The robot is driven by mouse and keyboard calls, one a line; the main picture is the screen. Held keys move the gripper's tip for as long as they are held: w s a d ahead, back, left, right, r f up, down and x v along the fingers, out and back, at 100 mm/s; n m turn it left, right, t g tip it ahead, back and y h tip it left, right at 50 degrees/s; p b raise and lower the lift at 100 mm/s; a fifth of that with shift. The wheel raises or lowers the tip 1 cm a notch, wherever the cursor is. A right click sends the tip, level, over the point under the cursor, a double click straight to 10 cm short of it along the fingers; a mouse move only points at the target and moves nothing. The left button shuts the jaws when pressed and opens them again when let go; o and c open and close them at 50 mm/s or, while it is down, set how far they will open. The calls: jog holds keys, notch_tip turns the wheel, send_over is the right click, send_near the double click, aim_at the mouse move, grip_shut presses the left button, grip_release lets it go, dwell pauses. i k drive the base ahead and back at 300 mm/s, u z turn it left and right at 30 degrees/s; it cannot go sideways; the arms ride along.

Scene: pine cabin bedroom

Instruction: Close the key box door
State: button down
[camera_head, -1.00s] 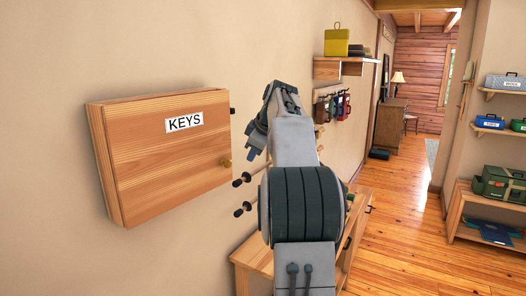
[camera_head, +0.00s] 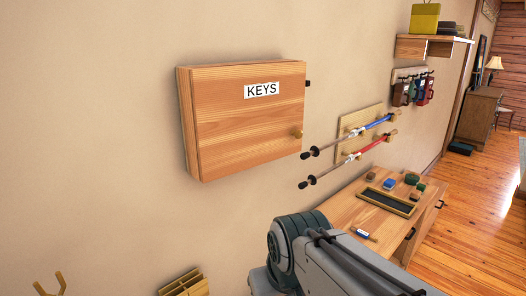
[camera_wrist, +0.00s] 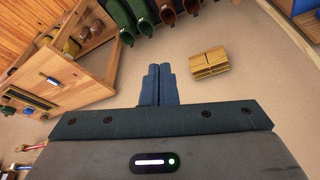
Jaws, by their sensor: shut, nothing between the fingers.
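The wooden key box (camera_head: 188,128) hangs on the wall at left centre in the head view. Its door (camera_head: 245,125) with the KEYS label lies flat against the box front, with no gap visible, so it looks shut. My arm is at the lower right in the head view.
Two fishing rods on a wall rack (camera_head: 345,122) stick out right of the box. Below is a wooden table (camera_head: 349,203) with a dark tray (camera_head: 387,202). Green boots (camera_wrist: 130,20) and a small slatted wooden holder (camera_wrist: 209,62) are near my gripper.

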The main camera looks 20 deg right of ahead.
aim_at(245, 117)
jog(key=z, duration=0.05)
jog(key=k, duration=1.2)
jog(key=z, duration=0.7)
jog(key=i, duration=1.5)
jog(key=u, duration=0.8)
